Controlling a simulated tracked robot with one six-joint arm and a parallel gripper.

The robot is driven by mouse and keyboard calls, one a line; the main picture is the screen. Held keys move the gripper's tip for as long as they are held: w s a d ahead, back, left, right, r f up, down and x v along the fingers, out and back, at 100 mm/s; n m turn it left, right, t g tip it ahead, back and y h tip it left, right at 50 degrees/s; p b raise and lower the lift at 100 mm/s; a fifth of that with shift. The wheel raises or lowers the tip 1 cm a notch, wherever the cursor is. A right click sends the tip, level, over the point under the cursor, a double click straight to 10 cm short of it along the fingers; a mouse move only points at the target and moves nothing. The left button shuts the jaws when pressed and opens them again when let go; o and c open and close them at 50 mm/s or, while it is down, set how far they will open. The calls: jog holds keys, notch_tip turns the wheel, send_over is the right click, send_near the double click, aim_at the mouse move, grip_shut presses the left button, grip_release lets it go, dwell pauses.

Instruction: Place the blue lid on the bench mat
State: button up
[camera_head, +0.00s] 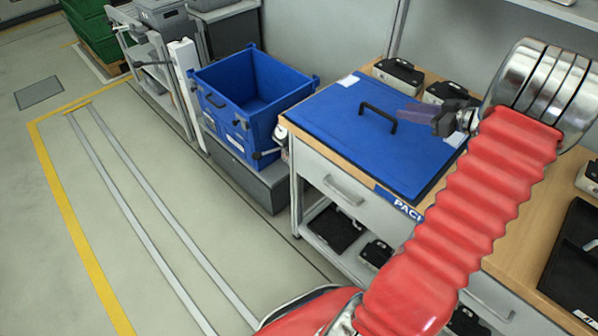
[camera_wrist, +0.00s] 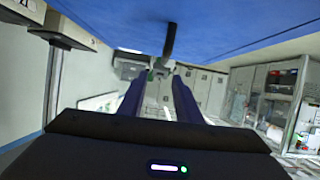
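The blue lid (camera_head: 345,125), a flat panel with a black bar handle (camera_head: 378,116), lies on the wooden-topped bench in the head view. No separate bench mat shows; I cannot tell whether one is under the lid. My gripper (camera_head: 405,113) is just right of the handle, with its fingers pointing left toward it. In the wrist view the lid (camera_wrist: 240,22) fills the top and the handle (camera_wrist: 170,40) hangs from it, beyond the fingertips. The two fingers (camera_wrist: 158,80) are apart with a clear gap between them, holding nothing.
An open, empty blue crate (camera_head: 250,95) stands on a low grey stand left of the bench (camera_head: 340,180). Black boxes (camera_head: 398,72) sit behind the lid. A black flat item (camera_head: 575,265) lies at the bench's right. The floor to the left is clear.

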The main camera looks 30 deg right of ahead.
jog(key=w+a+r+m+t+h, duration=0.1)
jog(key=w+a+r+h, duration=0.2)
jog(key=w+r, duration=0.35)
jog(key=w+a+r+h, duration=0.2)
jog(key=w+r+h, duration=0.1)
jog(key=w+r, duration=0.3)
jog(key=s+a+r+m+g+h, duration=0.1)
jog(key=s+a+r+m+h, duration=0.15)
jog(key=a+r, duration=0.55)
jog(key=s+a+f+g+y, duration=0.1)
jog(key=s+a+f+g, duration=0.1)
jog(key=s+a, duration=0.6)
jog(key=s+a+f+g+y, duration=0.2)
jog(key=s+a, duration=0.6)
jog(key=a, duration=0.7)
jog(key=s+a+f+g+y, duration=0.2)
jog(key=s+a+f, duration=0.4)
jog(key=a, duration=0.6)
jog(key=shift+s+g, duration=0.7)
jog(key=shift+s, duration=0.55)
